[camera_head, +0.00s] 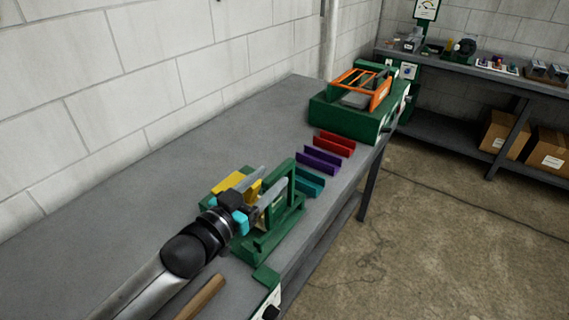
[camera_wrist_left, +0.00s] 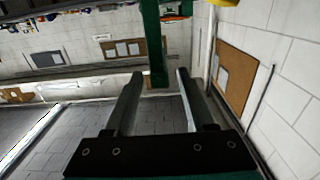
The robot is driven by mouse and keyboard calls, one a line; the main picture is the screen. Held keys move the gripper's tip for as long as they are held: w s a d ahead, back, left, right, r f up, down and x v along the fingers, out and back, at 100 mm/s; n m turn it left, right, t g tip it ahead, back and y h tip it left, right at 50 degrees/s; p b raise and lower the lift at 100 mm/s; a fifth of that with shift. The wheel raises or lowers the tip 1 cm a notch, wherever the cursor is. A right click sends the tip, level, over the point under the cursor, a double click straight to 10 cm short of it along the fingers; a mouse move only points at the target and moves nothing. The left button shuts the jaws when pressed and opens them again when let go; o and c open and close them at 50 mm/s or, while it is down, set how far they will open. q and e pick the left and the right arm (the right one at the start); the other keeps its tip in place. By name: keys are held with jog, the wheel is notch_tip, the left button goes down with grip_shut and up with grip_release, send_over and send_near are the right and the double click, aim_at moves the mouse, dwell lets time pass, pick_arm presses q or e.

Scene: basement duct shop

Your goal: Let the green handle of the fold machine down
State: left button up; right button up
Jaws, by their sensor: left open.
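The fold machine (camera_head: 262,243) is a green bench machine with yellow parts, standing near the front of the grey bench. Its green handle (camera_head: 292,178) is a raised frame with an upright at the right. My left gripper (camera_head: 274,175) is open at the handle, its two grey fingers pointing toward it. In the left wrist view a green bar (camera_wrist_left: 156,45), which looks like the handle, reaches down between the fingertips of the left gripper (camera_wrist_left: 160,75). I see gaps on both sides; its depth between the fingers is unclear. My arm hides part of the machine. My right gripper is out of view.
Teal (camera_head: 309,183), purple (camera_head: 319,160) and red (camera_head: 334,144) folded pieces lie on the bench beyond the machine. A green machine with an orange frame (camera_head: 378,97) stands at the far end. A wooden rod (camera_head: 203,297) lies near my arm. The left of the bench is bare.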

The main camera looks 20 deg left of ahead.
aim_at(285, 165)
pick_arm(q)
jog(key=shift+x, duration=3.15)
grip_shut()
